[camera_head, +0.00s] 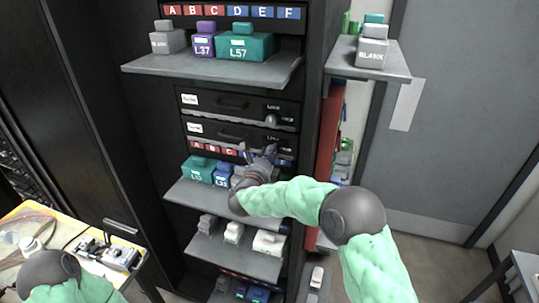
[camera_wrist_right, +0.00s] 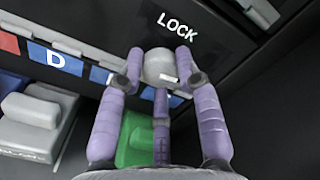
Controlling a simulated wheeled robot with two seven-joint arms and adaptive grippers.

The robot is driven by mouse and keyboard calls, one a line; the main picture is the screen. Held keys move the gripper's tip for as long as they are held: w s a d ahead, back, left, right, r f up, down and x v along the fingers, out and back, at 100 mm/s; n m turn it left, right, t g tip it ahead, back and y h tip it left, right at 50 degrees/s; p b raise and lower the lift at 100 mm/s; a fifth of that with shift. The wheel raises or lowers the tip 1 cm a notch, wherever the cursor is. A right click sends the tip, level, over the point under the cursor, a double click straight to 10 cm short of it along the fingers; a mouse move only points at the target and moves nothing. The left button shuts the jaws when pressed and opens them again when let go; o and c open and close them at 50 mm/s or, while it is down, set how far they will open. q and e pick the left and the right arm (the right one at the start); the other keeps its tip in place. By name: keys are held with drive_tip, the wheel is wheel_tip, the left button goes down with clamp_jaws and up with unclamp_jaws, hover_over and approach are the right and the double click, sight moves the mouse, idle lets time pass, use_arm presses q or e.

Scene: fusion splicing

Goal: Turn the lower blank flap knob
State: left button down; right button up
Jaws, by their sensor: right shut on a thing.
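The lower blank flap (camera_head: 232,133) is a black panel with a white label at its left, in the middle of the dark cabinet. Its grey round knob (camera_wrist_right: 160,66) shows in the right wrist view, just below the white word LOCK, with a small white mark on its face. My right gripper (camera_head: 263,152) is at the flap's right end and hides the knob in the head view. In the right wrist view the gripper (camera_wrist_right: 162,62) has its purple fingers shut on the knob, one on each side. My left gripper is out of view.
The upper flap (camera_head: 222,104) with its own knob (camera_head: 271,119) is just above. A shelf (camera_head: 205,66) with blocks is higher up. Below are a shelf with teal and blue blocks (camera_head: 198,170) and another shelf (camera_head: 237,254). A green block (camera_wrist_right: 134,140) lies beneath my fingers.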

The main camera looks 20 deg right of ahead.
drive_tip(key=n+p, duration=0.4)
drive_tip(key=n, duration=1.3)
idle(0.5)
drive_tip(key=o, duration=1.1)
drive_tip(key=shift+o, duration=0.2)
drive_tip(key=v, duration=1.2)
